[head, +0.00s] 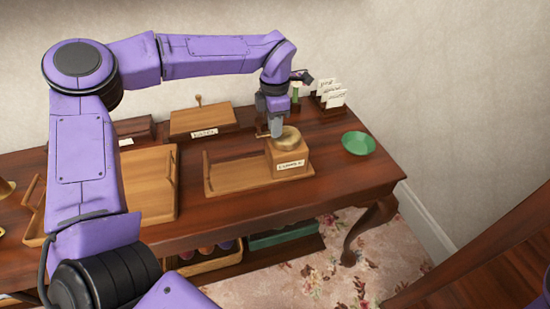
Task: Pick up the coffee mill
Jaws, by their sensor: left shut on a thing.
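The coffee mill (289,157) is a small wooden box with a brass dome on top and a white label on its front. It stands upright at the right end of a shallow wooden tray (235,187) on the dark table. My left gripper (277,133) comes down from above at the mill's back left, against its top. It is shut on the mill; the exact contact is partly hidden by the fingers. I cannot tell whether the mill is lifted off the surface. My right gripper is out of view.
A green bowl (358,143) stands to the right on the table (330,187). Card holders (328,98) and a labelled wooden box (203,121) stand behind. Another wooden tray (150,188) lies left. A lower shelf holds a basket (206,262) and a green box (285,234).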

